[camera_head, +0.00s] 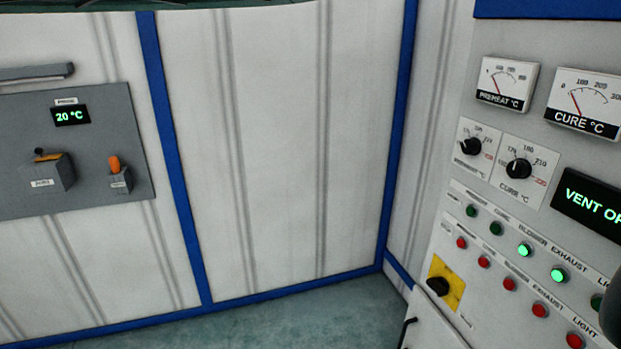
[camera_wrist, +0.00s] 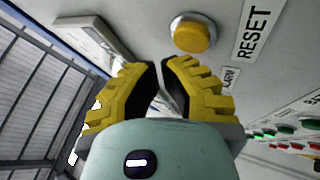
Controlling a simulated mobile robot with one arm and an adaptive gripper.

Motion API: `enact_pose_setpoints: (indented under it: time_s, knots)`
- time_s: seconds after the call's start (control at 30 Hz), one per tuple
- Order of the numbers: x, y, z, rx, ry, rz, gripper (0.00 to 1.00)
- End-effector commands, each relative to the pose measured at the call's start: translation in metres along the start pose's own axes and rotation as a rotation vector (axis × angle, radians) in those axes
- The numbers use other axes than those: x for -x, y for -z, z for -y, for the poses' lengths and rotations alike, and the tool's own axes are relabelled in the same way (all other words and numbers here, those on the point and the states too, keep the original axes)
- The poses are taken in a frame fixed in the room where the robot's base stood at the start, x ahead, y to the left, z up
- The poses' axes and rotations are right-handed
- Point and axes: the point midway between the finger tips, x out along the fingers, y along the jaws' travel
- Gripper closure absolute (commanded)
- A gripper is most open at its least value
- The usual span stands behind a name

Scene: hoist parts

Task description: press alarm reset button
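The alarm reset button is a round yellow button (camera_wrist: 194,34) in a pale metal ring, at the top of the wrist view. It is set in a light grey panel beside a white plate reading RESET (camera_wrist: 256,32). A smaller plate reading ALARM (camera_wrist: 230,78) is below that. My gripper (camera_wrist: 160,66) has yellow ridged fingers with dark pads. The fingertips are almost together with only a thin gap, and nothing is held. They appear just below and left of the button in the picture. No contact shows, but the exact distance is unclear. The button does not show in the head view.
The control panel (camera_head: 520,225) in the head view carries gauges, knobs, green and red buttons, and a dark switch on a yellow plate (camera_head: 445,284). A grey wall panel (camera_head: 100,110) is at left.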

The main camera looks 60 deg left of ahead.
Motion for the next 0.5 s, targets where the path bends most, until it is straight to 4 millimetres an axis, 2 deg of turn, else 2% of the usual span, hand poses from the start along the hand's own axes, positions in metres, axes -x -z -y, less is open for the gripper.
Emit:
enact_pose_setpoints:
  time_s: [0.5]
  knots:
    - [-0.0073,-0.003,0.0042,-0.001,-0.001,-0.002,1.0]
